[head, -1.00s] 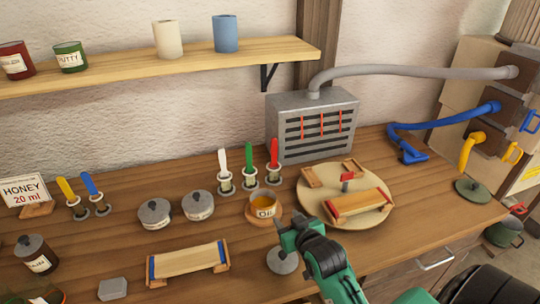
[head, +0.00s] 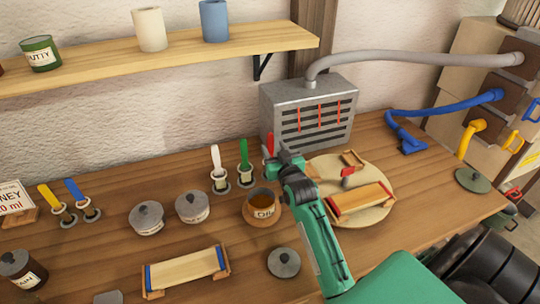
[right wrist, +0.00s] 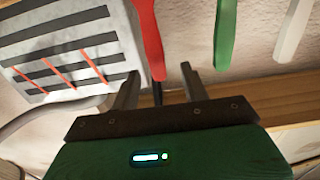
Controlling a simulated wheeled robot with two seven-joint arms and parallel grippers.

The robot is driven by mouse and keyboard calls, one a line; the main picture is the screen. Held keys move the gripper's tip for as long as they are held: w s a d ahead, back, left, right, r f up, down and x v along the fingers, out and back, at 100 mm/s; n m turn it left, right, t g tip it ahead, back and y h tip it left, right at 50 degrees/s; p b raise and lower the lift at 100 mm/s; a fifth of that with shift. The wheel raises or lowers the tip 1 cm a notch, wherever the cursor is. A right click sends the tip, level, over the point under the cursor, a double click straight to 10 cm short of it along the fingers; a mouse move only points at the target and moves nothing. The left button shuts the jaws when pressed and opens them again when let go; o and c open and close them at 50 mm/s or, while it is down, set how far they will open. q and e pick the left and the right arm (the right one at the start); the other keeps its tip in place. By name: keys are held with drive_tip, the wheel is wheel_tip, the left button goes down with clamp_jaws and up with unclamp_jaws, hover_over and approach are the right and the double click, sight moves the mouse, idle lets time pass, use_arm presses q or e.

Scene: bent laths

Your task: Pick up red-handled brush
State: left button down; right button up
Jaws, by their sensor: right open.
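The red-handled brush (head: 268,143) stands upright in its holder, at the right end of a row with a green-handled brush (head: 244,158) and a white-handled brush (head: 216,162). My right gripper (head: 284,158) is in front of it and hides its lower part and holder in the head view. In the right wrist view the red handle (right wrist: 148,45) shows just beyond and between the fingertips of my right gripper (right wrist: 158,85), which is open and empty. I cannot tell whether it touches the handle. My left gripper is not in view.
A grey slatted box (head: 308,115) stands close behind the red brush. An oil pot (head: 262,207) sits in front of the brushes. A round board (head: 360,216) with wooden pieces lies to the right. The wooden shelf (head: 170,58) is above.

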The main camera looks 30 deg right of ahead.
sight(271, 140)
drive_tip(key=shift+w+d+r+p, duration=0.2)
drive_tip(key=shift+w+r+p, duration=0.1)
drive_tip(key=shift+w+p, duration=0.1)
drive_tip(key=p+x, duration=0.1)
drive_tip(key=x, duration=0.2)
drive_tip(key=shift+w+d+f, duration=0.1)
drive_tip(key=shift+w+d, duration=0.2)
drive_tip(key=shift+w, duration=0.2)
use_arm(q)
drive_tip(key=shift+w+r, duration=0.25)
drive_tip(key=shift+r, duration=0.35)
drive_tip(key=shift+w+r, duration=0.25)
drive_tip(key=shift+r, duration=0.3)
use_arm(e)
drive_tip(key=shift+w, duration=0.1)
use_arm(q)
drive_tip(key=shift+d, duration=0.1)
use_arm(e)
clamp_jaws()
